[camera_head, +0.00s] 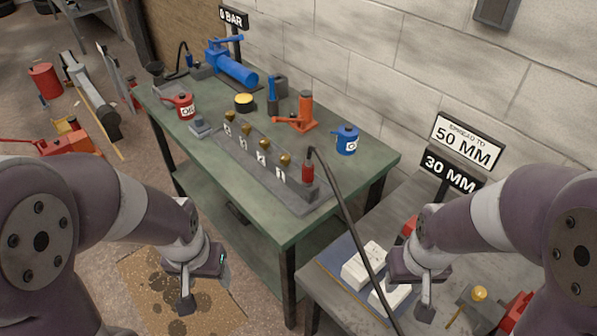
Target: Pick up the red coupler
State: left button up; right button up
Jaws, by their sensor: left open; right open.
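The red coupler (308,172) stands upright at the right end of a grey rack (258,178) on the green bench. A black hose (345,220) rises from its top and runs down to the lower right. My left gripper (187,302) is open and empty, low in front of the bench, left of and well apart from the coupler. My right gripper (424,308) is open, above or beside the white blocks (368,268) on the lower grey table. It is right of and nearer than the coupler. The gap to the blocks is hard to tell.
The rack carries several brass fittings with number tags. The green bench (365,175) also holds a blue pump (230,63), an orange jack (304,113), a red can (184,107) and a blue can (346,141). Signs (467,142) stand at the right.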

aim_at(308, 165)
jog(key=z, duration=2.9)
jog(key=k+j+u, duration=0.25)
jog(key=j+u, duration=0.2)
jog(key=j, duration=0.2)
jog(key=k+j+u, duration=0.25)
jog(key=j, duration=0.15)
jog(key=j+u, duration=0.2)
jog(key=j, duration=0.15)
